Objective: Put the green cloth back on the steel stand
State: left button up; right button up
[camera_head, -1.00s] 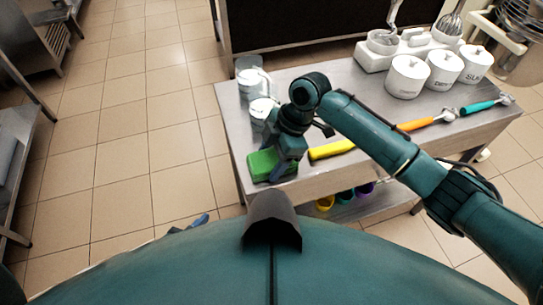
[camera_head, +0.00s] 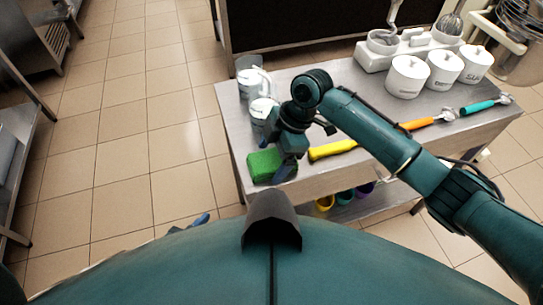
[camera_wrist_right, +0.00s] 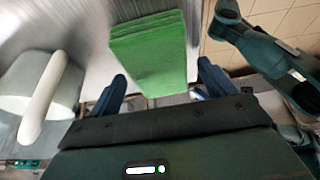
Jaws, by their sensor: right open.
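The green cloth (camera_head: 263,165) is a folded, layered pad. It lies on the front left corner of the steel table (camera_head: 325,175). My right gripper (camera_head: 281,160) is at the cloth's right side in the head view and hides part of it. In the right wrist view, the cloth (camera_wrist_right: 150,50) shows between the two open fingers (camera_wrist_right: 163,82), with its near end reaching between them. I cannot tell whether a finger touches it. Of my left gripper (camera_head: 199,220), only a small blue part shows past my body, so its jaws cannot be read.
A clear jug (camera_head: 250,80) and a white jug (camera_head: 262,110) stand behind the cloth. A yellow-handled tool (camera_head: 332,149) lies to its right. White canisters (camera_head: 408,77) stand farther right. Coloured items (camera_head: 345,196) sit on the lower shelf. The floor at left is open.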

jog(key=v, duration=1.1)
jog(key=shift+r, duration=0.15)
jog(key=shift+d, duration=0.1)
